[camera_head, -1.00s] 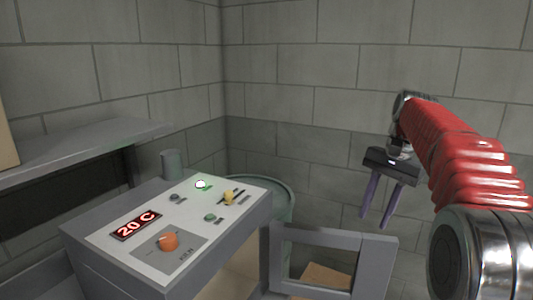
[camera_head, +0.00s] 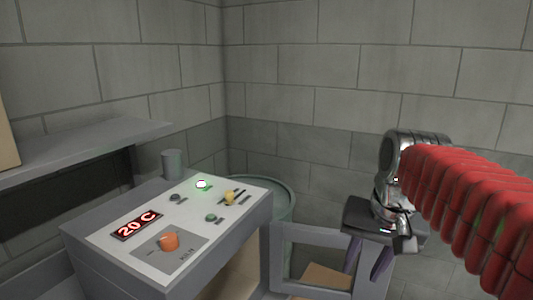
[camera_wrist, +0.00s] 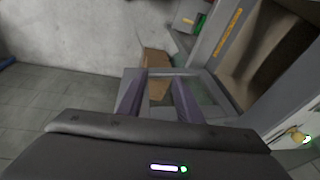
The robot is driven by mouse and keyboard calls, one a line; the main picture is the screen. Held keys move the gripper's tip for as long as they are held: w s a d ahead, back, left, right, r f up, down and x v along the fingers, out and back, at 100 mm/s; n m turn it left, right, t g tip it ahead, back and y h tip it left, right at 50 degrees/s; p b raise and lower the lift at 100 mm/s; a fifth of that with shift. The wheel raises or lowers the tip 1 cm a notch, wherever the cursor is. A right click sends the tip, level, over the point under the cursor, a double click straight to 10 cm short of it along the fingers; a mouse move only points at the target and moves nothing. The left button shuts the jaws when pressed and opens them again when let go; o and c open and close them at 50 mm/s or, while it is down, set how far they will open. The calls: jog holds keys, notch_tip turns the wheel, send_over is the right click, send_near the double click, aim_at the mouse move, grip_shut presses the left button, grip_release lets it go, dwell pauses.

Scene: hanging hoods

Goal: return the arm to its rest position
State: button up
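My gripper (camera_head: 370,258) is at the right of the head view, at the end of my red-sleeved arm, pointing down. It hangs in front of the right end of a grey open frame (camera_head: 318,236). In the wrist view its two purple fingers (camera_wrist: 157,100) stand apart with nothing between them. The grey frame lies beyond the fingertips there; I cannot tell whether they touch it.
A grey shelf (camera_head: 90,150) is at left. Block walls close the back.

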jog(key=s+a+f+n+t, duration=0.2)
jog(key=s+f+n, duration=0.2)
jog(key=s+f, duration=0.5)
jog(key=shift+s+a+f+t+h, duration=0.2)
jog(key=shift+s+a+t+h, duration=0.15)
jog(key=shift+s, duration=0.65)
